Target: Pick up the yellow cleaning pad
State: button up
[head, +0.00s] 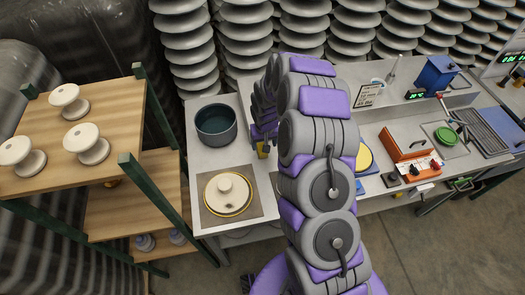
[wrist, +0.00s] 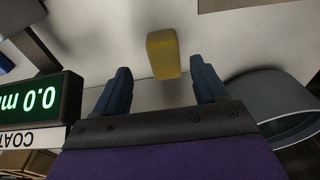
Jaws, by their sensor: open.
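The yellow cleaning pad (wrist: 163,54) lies on the pale worktop in the wrist view, just beyond and between my gripper's two spread fingers. My gripper (wrist: 160,84) is open, with nothing between the fingers. In the head view a small part of the yellow pad (head: 263,150) shows beside my arm, between the pot and the arm. My arm hides most of that area in the head view.
A dark pot (head: 216,125) stands close by; it also shows in the wrist view (wrist: 275,100). A white insulator on a round plate (head: 228,194) sits in front of it. A green-lit display (wrist: 38,110) stands on the other side. Wooden shelves (head: 115,105) hold white insulators.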

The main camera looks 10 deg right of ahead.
aim_at(261, 148)
jog(key=f, duration=0.3)
jog(key=w+a+f+b, duration=0.1)
jog(key=shift+f, duration=0.3)
jog(key=shift+d+f, duration=0.1)
jog(key=shift+f, duration=0.05)
jog(key=shift+d, duration=0.15)
jog(key=shift+c, duration=0.5)
jog(key=c, duration=0.9)
